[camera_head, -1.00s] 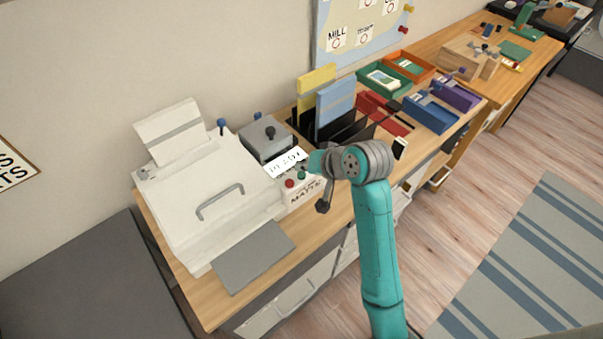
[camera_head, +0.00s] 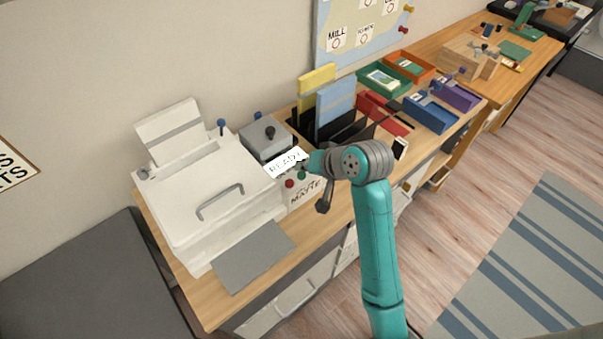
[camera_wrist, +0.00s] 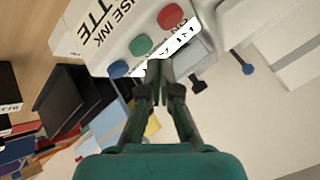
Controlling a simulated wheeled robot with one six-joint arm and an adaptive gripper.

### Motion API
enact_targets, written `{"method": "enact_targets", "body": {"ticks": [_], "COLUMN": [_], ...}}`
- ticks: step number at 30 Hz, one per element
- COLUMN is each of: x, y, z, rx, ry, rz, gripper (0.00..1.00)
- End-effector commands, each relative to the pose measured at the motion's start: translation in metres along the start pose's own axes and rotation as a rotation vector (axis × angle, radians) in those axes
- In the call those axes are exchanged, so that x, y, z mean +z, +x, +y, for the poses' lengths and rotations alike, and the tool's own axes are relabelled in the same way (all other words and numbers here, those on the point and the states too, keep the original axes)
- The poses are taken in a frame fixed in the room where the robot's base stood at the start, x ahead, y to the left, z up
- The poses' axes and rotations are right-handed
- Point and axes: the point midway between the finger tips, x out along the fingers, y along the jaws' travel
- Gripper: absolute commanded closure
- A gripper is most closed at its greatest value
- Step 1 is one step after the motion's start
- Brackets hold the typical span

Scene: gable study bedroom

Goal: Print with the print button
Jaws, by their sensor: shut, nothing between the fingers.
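The white printer (camera_head: 205,195) stands on the wooden desk with a sheet upright at its back. In the wrist view the red button (camera_wrist: 171,17), the green button (camera_wrist: 140,45) and a blue button (camera_wrist: 118,68) sit in a row. My gripper (camera_wrist: 157,78) is shut and empty, its tips in front of the display's edge, beside the green and blue buttons in the picture. Contact cannot be told. Lettering naming the print button is not readable.
A grey flat plate (camera_head: 254,257) lies in front of the printer. A grey box with a dark knob (camera_head: 268,136) stands behind the control box. Upright yellow and blue folders (camera_head: 336,104) and coloured trays (camera_head: 430,113) stand to the right.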

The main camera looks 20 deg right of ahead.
Motion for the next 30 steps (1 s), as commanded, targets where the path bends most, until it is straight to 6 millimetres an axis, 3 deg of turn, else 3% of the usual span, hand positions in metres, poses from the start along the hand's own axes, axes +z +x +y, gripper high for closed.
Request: {"method": "enact_targets", "body": {"ticks": [30], "x": [0.0052], "y": [0.0069], "z": [0.0051], "rx": [0.000], "ry": [0.000], "rz": [0.000], "gripper": [1.00]}}
